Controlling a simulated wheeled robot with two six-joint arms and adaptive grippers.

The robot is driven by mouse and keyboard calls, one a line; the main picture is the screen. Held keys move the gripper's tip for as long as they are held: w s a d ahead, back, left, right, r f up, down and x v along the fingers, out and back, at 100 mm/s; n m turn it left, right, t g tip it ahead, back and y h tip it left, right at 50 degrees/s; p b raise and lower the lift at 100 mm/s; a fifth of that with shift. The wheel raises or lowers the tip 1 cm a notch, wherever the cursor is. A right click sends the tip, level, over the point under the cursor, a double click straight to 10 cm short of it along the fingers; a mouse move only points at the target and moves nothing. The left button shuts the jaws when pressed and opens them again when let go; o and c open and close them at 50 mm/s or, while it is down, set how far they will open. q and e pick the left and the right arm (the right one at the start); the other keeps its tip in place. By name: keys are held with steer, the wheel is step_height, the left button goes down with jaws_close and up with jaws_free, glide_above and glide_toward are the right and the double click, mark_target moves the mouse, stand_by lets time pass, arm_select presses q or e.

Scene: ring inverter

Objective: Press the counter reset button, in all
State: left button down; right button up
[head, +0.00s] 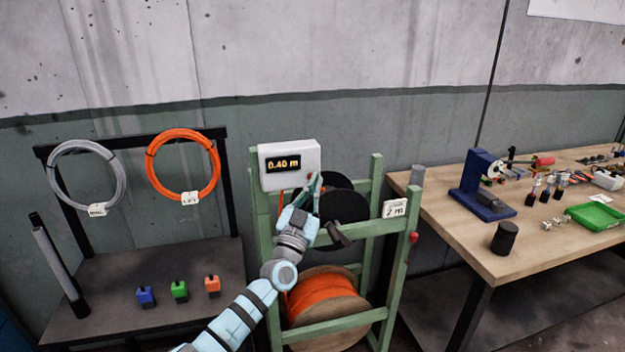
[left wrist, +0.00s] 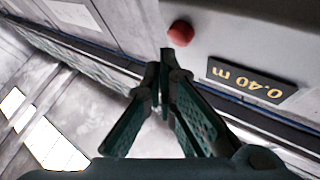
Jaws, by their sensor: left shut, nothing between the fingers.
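The white counter box (head: 300,158) is mounted on the upper left of the green rack. Its display (head: 283,164) reads 0.40 m, and the display also shows in the left wrist view (left wrist: 252,82). The red reset button (left wrist: 180,33) is on the box's face, beside the display. My left gripper (head: 314,180) is shut and empty in front of the box's lower right. In the left wrist view its fingertips (left wrist: 168,55) are just below the button in the picture; I cannot tell whether they touch it. My right gripper is not in view.
The green rack (head: 393,285) holds an orange cable spool (head: 325,300) and black reels (head: 345,206). A "7 m" card (head: 395,209) hangs at right. Wire coils hang at left above a dark table (head: 150,270). A wooden workbench (head: 450,225) with tools stands at right.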

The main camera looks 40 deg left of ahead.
arm_select(q)
steer(key=shift+w+a, duration=0.1)
stand_by(0.3)
steer(key=shift+w+a, duration=0.15)
steer(key=shift+a, duration=0.1)
steer(key=shift+w+a+b, duration=0.3)
steer(key=shift+a+b, duration=0.1)
steer(key=shift+b, duration=0.15)
stand_by(0.6)
stand_by(0.4)
steer(key=shift+s+d+p, duration=0.55)
steer(key=shift+d+p, duration=0.15)
steer(key=shift+p, duration=0.45)
